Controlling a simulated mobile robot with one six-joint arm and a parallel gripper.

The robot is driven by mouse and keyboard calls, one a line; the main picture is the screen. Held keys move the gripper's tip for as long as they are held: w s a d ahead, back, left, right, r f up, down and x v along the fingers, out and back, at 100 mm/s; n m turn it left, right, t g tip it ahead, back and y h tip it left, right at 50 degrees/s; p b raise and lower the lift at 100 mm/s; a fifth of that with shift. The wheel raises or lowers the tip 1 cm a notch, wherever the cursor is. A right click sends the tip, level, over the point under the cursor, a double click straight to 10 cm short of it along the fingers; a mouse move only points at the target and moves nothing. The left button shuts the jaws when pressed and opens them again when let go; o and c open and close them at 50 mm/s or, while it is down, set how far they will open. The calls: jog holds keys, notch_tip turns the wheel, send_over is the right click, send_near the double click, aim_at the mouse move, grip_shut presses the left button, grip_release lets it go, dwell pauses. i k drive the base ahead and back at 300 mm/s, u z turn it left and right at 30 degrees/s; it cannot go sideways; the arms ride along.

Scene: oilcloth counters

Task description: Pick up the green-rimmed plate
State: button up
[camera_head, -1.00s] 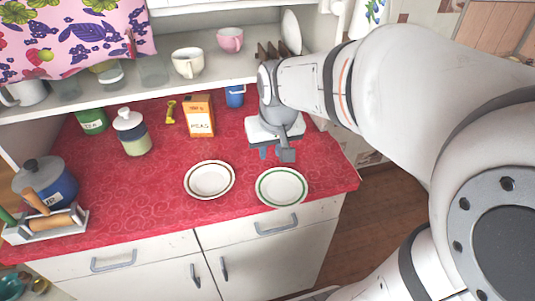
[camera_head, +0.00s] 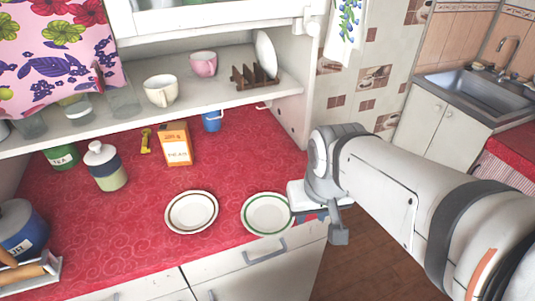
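The green-rimmed plate (camera_head: 267,214) lies flat on the red counter near its front right edge. It is white with a green ring. My gripper (camera_head: 325,226) is just right of the plate, over the counter's right end. One grey finger shows hanging down, and the rest is partly hidden by the gripper body. The gripper body's left end comes very close to the plate's right rim or overlaps it in the picture; I cannot tell if they touch. No object shows in the gripper, and its opening is not clear.
A dark-rimmed plate (camera_head: 191,212) lies to the left. An orange peas box (camera_head: 176,145), a lidded jar (camera_head: 106,167) and a blue cup (camera_head: 212,120) stand farther back. A shelf (camera_head: 215,100) with cups overhangs the back. The counter's middle (camera_head: 235,165) is clear.

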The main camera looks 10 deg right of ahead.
aim_at(265, 214)
jog(key=z, duration=0.95)
jog(key=k, duration=1.65)
jog(key=u, duration=1.15)
jog(key=i, duration=1)
jog(key=u, duration=0.05)
